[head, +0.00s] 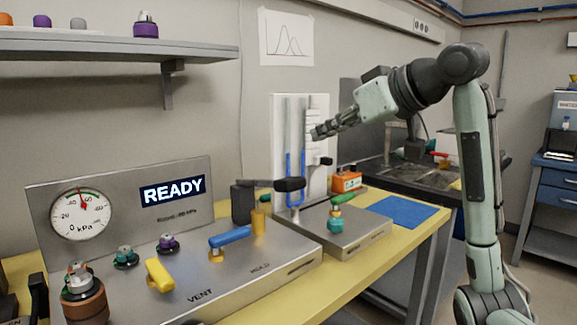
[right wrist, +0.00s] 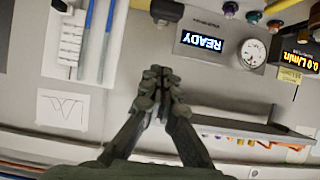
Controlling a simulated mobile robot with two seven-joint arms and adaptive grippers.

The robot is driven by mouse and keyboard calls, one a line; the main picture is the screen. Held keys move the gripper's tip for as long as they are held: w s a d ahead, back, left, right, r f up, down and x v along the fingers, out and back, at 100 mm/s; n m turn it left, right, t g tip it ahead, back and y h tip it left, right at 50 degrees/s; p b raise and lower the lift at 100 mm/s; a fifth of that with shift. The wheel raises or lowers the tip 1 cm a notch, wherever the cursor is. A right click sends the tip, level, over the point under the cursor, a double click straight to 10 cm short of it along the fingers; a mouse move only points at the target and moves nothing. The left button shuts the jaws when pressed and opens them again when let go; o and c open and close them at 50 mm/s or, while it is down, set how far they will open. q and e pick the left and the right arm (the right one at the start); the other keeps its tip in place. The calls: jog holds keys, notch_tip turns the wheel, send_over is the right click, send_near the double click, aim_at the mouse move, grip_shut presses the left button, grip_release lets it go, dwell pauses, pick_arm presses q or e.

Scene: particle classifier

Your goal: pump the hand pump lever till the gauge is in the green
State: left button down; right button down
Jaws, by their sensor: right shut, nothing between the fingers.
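The round pressure gauge (head: 82,214) is on the upright panel at the left of the head view. Its needle points almost straight up, at the green arc along the top of the dial. The hand pump is a dark block (head: 243,203) with a lever ending in a thick black grip (head: 290,184), roughly level. My right gripper (head: 314,133) is shut and empty, above and apart from the lever grip. In the right wrist view the shut fingertips (right wrist: 156,72) show, with the gauge (right wrist: 252,52) inverted to their right. My left gripper is not in view.
A display (head: 173,191) on the panel reads READY. The metal console has a yellow lever (head: 159,275) by VENT and a blue lever (head: 230,237) by HOLD. A white stand with blue-filled tubes (head: 294,165) is behind the lever grip. A shelf (head: 110,46) hangs at upper left.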

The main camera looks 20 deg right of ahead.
aim_at(294, 178)
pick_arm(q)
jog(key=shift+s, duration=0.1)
